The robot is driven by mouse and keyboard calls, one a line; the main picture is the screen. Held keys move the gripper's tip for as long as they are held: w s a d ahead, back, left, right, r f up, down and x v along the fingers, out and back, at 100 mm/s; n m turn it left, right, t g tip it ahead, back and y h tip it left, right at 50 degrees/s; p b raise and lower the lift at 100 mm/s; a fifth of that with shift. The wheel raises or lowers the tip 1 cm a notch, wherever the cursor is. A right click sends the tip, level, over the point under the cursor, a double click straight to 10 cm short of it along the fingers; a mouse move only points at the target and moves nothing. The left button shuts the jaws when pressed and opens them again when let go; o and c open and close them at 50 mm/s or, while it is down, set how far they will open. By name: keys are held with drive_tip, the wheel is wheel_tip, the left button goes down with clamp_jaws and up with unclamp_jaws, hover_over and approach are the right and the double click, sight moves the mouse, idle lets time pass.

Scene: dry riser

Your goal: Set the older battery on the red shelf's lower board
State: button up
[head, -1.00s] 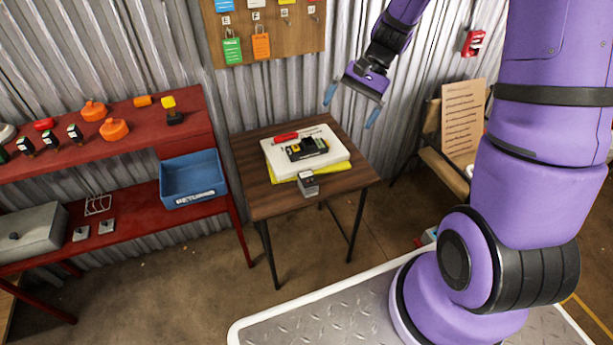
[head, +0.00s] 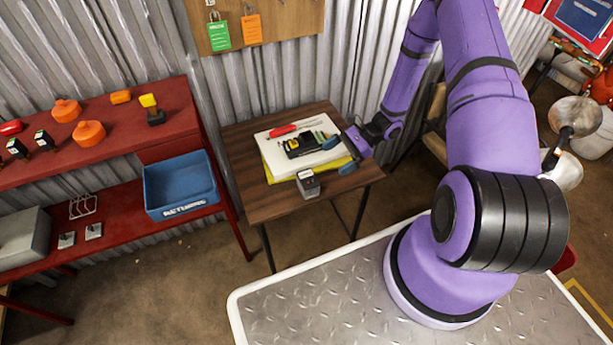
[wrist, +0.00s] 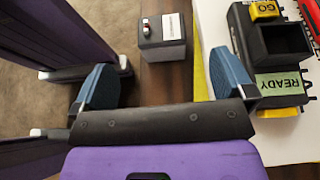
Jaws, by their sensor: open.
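A small grey block-shaped battery (head: 308,184) stands near the front edge of the small wooden table (head: 290,212). In the wrist view the battery (wrist: 162,44) has a dark top, a red-and-white spot and a white label too small to read. I cannot tell its age from this. My gripper (head: 353,154) is open and empty over the table's right side, beside and apart from the battery; in the wrist view its blue fingertips (wrist: 164,82) are spread, with the battery beyond them. The red shelf's lower board (head: 122,210) is at the left.
A black-and-yellow device (head: 306,145), marked READY in the wrist view, lies on a white slab over a yellow sheet. A blue RETURNS bin (head: 180,187), a grey box (head: 22,240) and two small grey pieces stand on the lower board. Bare board shows left of the bin.

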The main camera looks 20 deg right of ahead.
sight(312, 176)
drive_tip(key=shift+w+a+f+m, duration=0.1)
drive_tip(key=shift+f+m, duration=0.2)
drive_tip(key=shift+f, duration=0.5)
drive_tip(key=x, duration=0.5)
drive_tip(key=shift+x, duration=2.75)
drive_tip(key=c, duration=1.5)
